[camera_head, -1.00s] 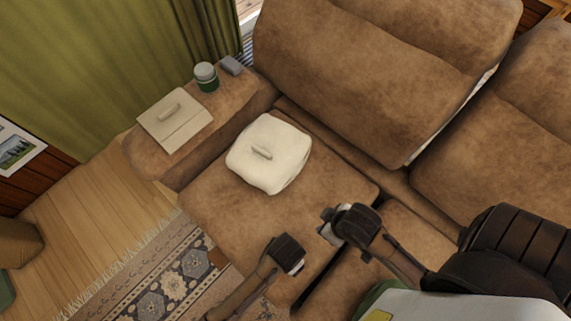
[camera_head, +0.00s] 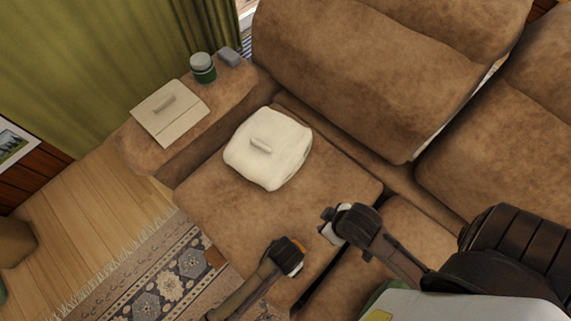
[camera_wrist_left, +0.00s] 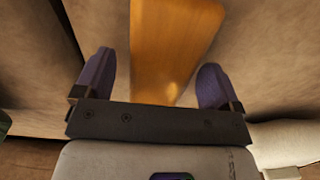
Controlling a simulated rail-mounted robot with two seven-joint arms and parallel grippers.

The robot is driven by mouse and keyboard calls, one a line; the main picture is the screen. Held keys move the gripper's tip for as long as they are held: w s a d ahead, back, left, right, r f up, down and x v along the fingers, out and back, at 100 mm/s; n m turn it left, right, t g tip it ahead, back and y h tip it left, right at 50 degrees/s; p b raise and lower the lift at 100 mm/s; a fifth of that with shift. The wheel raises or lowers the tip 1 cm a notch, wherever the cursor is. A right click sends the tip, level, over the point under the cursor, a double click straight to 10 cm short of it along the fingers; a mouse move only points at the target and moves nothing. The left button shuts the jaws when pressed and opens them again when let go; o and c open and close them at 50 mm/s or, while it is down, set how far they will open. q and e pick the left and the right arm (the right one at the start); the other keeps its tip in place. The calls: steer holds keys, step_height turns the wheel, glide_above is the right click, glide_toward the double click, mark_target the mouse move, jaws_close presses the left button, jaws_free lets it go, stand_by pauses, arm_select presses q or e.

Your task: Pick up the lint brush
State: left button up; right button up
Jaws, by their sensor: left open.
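I cannot clearly identify the lint brush. A small pale bar (camera_head: 261,145) lies on the white cushion (camera_head: 280,170) on the sofa seat. A similar bar (camera_head: 165,103) lies on a flat beige item (camera_head: 181,128) on the armrest. My left gripper (camera_head: 294,261) is low over the front of the seat, open, well apart from both bars. In the left wrist view its two fingers (camera_wrist_left: 154,85) stand apart, with an orange-brown piece (camera_wrist_left: 170,40) in view between them; I cannot tell what it is. My right gripper (camera_head: 328,230) is over the seat; its jaws are unclear.
A green jar with a pale lid (camera_head: 203,70) and a small grey block (camera_head: 229,57) stand on the armrest (camera_head: 150,160). The brown sofa backrest (camera_head: 360,80) rises behind. A patterned rug (camera_head: 165,275) lies on the wooden floor at left. Seat around the cushion is clear.

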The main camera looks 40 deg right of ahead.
arm_select(q)
steer(key=c, duration=1.1)
steer(key=shift+o, duration=0.2)
steer(key=shift+r, duration=0.1)
